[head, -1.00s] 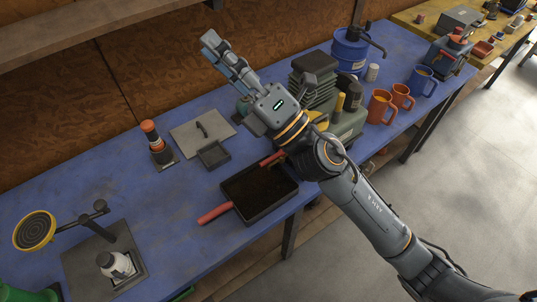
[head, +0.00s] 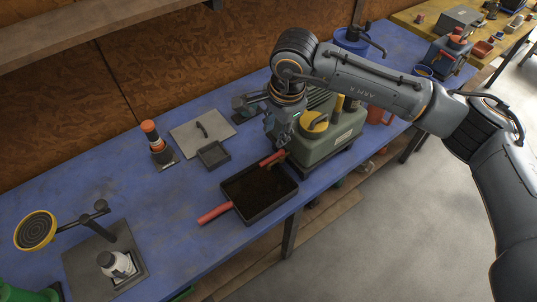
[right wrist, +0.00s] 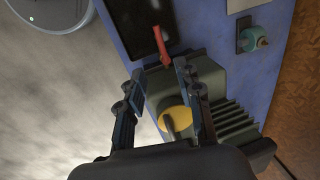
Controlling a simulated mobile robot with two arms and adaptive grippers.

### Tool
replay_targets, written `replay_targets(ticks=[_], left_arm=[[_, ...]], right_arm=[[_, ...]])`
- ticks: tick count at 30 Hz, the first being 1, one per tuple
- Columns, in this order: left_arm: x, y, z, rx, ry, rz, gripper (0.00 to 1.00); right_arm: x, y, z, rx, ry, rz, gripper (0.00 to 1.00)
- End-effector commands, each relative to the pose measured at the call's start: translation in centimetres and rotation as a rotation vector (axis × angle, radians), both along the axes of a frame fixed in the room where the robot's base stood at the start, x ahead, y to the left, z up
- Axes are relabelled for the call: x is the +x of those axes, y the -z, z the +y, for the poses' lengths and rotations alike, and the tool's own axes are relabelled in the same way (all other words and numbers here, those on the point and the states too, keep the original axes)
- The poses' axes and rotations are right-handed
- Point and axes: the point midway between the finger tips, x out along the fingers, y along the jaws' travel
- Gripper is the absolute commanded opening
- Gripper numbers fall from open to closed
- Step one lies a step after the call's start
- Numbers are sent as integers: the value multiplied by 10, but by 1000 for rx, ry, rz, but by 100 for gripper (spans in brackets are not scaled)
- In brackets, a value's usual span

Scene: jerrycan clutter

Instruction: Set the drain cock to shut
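The drain cock appears to be the red lever (head: 272,158) at the left end of a green machine (head: 328,143), beside the upper edge of a black drip tray (head: 283,199). In the right wrist view the red lever (right wrist: 162,46) shows ahead, just beyond the fingertips. My right gripper (head: 281,147) points down at the machine's left end, close to the lever. In the right wrist view my right gripper (right wrist: 160,70) is open, with nothing between its fingers. The head view cannot settle whether it touches the lever. My left gripper is not in view.
A yellow cap (head: 313,124) tops the machine near the gripper. A grey plate (head: 199,131), a small dark tray (head: 214,155) and an orange-topped bottle (head: 153,138) stand left. A red handle (head: 215,213) is at the drip tray's left side. The blue bench (head: 115,182) is partly clear.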

Motion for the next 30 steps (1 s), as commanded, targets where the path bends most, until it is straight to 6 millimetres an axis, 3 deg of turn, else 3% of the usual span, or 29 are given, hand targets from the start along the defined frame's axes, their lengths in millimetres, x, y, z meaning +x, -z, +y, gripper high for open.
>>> replay_targets(ticks=[18,24,30], left_arm=[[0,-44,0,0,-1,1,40],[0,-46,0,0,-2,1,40],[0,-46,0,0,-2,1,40]], right_arm=[[16,111,15,7,-1,6,35],[19,125,16,6,-1,3,35],[19,127,17,6,-2,3,35]])
